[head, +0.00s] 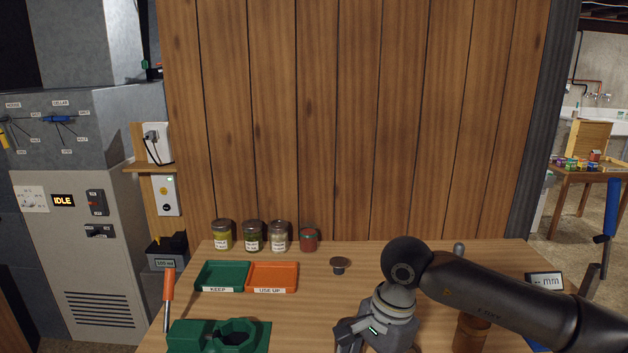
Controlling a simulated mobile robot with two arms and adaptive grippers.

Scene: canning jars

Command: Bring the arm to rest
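My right arm comes in from the right edge and bends down over the front of the table (400,262). My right gripper (350,340) hangs low at the bottom edge of the head view, just right of the green fixture. Its fingertips are partly cut off, so I cannot tell whether it is open or shut or holds anything. My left gripper is not in view.
Jars (252,237) line the back left, with a small red jar (309,240) beside them. A green KEEP tray (222,289) and orange USE UP tray (271,290) sit in front. A small dark round object (340,264) stands mid-table. A green fixture (190,337) is front left.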

